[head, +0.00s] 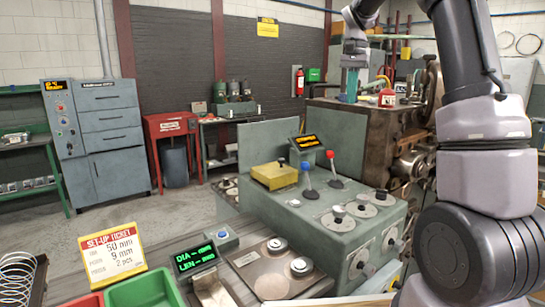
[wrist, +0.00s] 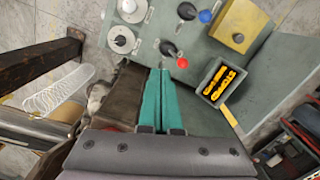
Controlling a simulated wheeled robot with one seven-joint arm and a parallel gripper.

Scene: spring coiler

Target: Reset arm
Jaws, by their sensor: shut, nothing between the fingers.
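My arm rises along the right of the head view and bends over at the top. My gripper (head: 349,97) points down there, in front of the brown machine housing. In the wrist view the two teal fingers of my gripper (wrist: 160,72) lie side by side, closed together with nothing held. The fingertips look apart from the console, though the height is hard to judge.
The console (head: 300,220) carries dials, a yellow block (head: 274,176) and a small display (head: 306,142). The brown coiler machine (head: 370,140) stands behind it. A set-up ticket (head: 112,252), a green tray (head: 145,288) and a readout (head: 195,258) are in front. Floor at left is clear.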

